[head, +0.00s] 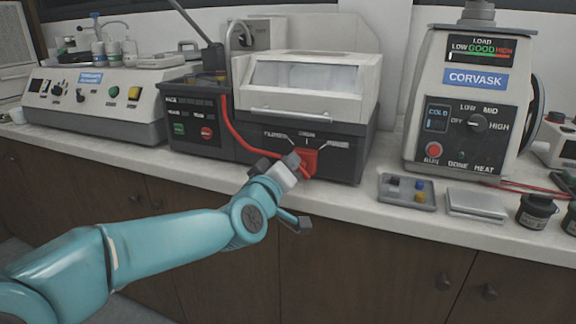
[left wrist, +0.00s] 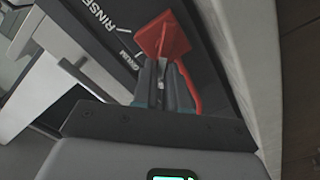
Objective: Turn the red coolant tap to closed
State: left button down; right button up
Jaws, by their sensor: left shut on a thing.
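The red coolant tap (head: 309,159) is on the front of the dark machine with the white-framed clear hood. A red hose runs down to it. In the left wrist view the tap (left wrist: 166,38) is a red block beside white dial marks, one reading RINSE. My left gripper (head: 292,160) reaches it from the front. In the left wrist view its fingers (left wrist: 163,80) are shut on the tap and hide part of it. The mark at which the tap stands is hard to tell. My right gripper is not in view.
The hooded machine (head: 310,95) stands on a pale counter (head: 120,150). A Corvask press (head: 465,100) stands to the right, with a grey tray (head: 407,197) of small pieces, a flat grey block (head: 475,203) and dark jars (head: 535,212) before it. A control box (head: 95,105) stands at left.

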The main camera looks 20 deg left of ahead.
pick_arm(q)
jog(key=c, duration=1.2)
grip_release()
jog(key=shift+o, duration=0.2)
jog(key=shift+s, duration=0.1)
jog(key=s+p, duration=0.1)
jog(key=s, duration=1.5)
jog(key=shift+a+p, duration=0.25)
jog(key=shift+p, duration=0.15)
